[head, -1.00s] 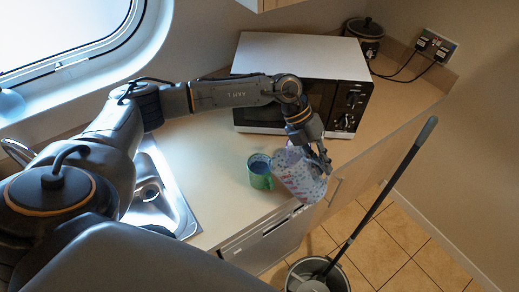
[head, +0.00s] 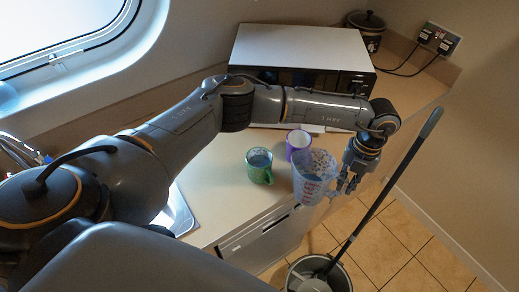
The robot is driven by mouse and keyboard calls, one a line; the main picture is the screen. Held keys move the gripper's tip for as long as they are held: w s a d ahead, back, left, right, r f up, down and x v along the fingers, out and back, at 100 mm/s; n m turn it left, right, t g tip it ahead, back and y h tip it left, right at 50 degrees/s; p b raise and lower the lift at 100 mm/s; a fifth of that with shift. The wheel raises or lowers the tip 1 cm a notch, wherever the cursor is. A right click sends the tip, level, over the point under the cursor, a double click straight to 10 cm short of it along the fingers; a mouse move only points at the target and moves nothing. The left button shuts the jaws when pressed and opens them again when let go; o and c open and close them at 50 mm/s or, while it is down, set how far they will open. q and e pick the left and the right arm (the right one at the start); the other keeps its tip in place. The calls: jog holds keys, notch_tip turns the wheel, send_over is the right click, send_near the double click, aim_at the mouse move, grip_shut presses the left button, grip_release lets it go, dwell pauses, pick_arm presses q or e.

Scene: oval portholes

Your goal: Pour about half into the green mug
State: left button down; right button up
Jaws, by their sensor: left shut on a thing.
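The green mug (head: 260,175) stands upright on the counter, with a blue-grey inside; I cannot tell whether that is liquid. My left gripper (head: 340,188) is shut on a pale, translucent measuring jug (head: 312,182) with red markings, at the jug's right side. The jug is close to upright and apart from the green mug, to its right, near the counter's front edge. Its contents are hard to make out. A white and purple mug (head: 298,138) stands behind the jug, partly hidden by it. My right gripper is not in view.
A microwave (head: 300,47) stands at the back of the counter (head: 225,185), with a dark lidded pot (head: 367,25) to its right. A sink lies left, mostly behind my arm. A mop (head: 375,205) stands in a bucket (head: 305,275) on the tiled floor.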

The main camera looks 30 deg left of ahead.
pick_arm(q)
jog(key=shift+r+p, duration=1.5)
jog(key=shift+r, duration=1.45)
jog(key=shift+f, duration=0.1)
